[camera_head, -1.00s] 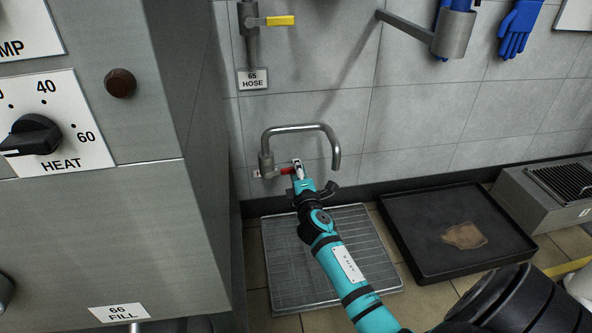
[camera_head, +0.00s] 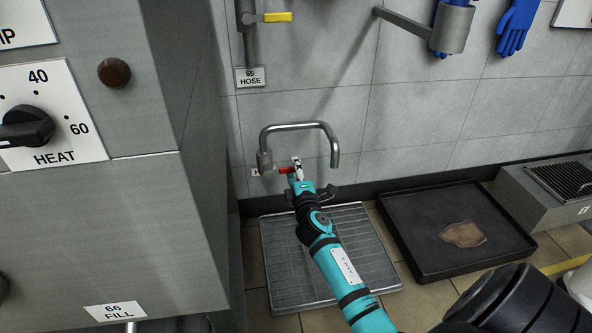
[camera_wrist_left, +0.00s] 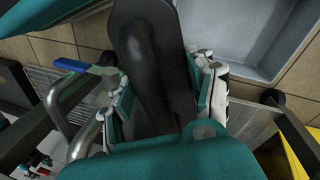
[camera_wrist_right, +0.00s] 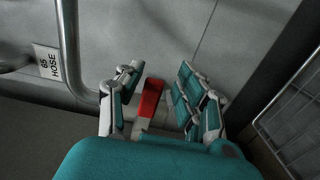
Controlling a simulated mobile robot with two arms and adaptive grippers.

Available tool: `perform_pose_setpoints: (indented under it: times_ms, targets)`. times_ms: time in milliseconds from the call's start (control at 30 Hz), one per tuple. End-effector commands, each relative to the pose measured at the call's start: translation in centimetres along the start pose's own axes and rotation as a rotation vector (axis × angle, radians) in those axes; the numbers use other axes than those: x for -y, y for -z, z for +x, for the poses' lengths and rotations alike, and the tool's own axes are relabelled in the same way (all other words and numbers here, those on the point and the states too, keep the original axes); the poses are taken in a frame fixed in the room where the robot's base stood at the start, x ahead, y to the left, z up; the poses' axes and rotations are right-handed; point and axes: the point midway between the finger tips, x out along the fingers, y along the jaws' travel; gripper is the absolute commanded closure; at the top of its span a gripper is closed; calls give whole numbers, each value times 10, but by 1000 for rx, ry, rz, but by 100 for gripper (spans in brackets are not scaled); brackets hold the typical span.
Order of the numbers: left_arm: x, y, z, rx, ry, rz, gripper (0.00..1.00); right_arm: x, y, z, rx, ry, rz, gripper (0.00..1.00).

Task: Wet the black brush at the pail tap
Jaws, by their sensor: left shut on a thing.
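The tap (camera_head: 300,127) is a bent steel spout on the tiled wall, its open end pointing down. Its red lever (camera_head: 284,170) sits at the left, low on the tap, and also shows in the right wrist view (camera_wrist_right: 150,98). My right gripper (camera_head: 298,168) is at the lever. In the right wrist view its fingers (camera_wrist_right: 158,100) stand open on both sides of the lever, with gaps showing. The black brush (camera_wrist_left: 150,60) shows in the left wrist view, held between the fingers of my left gripper (camera_wrist_left: 165,85). Its bristles cannot be made out. The head view does not show it.
A floor grate (camera_head: 285,270) lies below the tap. A black tray (camera_head: 450,255) with a brown patch lies right of it. A steel cabinet (camera_head: 100,220) with a heat knob closes off the left. A hose valve with a yellow handle (camera_head: 278,17) is above the tap.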

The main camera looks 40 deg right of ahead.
Motion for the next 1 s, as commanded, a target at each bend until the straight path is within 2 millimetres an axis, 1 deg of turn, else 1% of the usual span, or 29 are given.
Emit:
perform_pose_setpoints:
  times_ms: [267,367,467,700,800,900,1000]
  targets:
    - [0,0,0,-1,0,0,79,-3,0,1,0,-5,-3,58]
    - [0,0,0,-1,0,0,79,-10,-1,2,1,-10,-7,58]
    - [0,0,0,-1,0,0,79,-25,-1,1,0,-12,-8,58]
    - [0,0,0,-1,0,0,79,-73,1,0,-1,-12,-4,58]
    - [0,0,0,-1,0,0,79,-88,1,0,0,-9,-3,58]
    - [0,0,0,-1,0,0,79,-97,2,0,0,-7,-2,58]
    - [0,0,0,-1,0,0,79,-101,2,0,0,-4,-3,58]
